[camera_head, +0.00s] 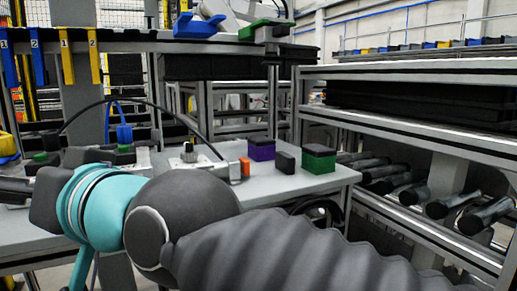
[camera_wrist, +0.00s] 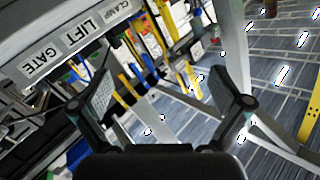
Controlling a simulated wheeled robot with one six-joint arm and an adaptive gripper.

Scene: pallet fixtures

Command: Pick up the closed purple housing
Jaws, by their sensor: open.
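The purple housing (camera_head: 262,149) stands on the grey table right of the middle in the head view, with a dark top on it. It shows upright and looks closed. My gripper (camera_wrist: 160,88) is open and empty in the wrist view, its two dark fingers spread wide with only floor and background racks between them. In the head view my arm crosses the foreground to the left edge, apart from the purple housing. The purple housing is not seen in the wrist view.
A black block (camera_head: 284,162) and a dark-topped green housing (camera_head: 318,159) stand close to the purple housing's right. An orange part (camera_head: 245,167) is at its left. The grey table (camera_head: 285,184) has bare room in front. A tall grey rack (camera_head: 410,125) stands at right.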

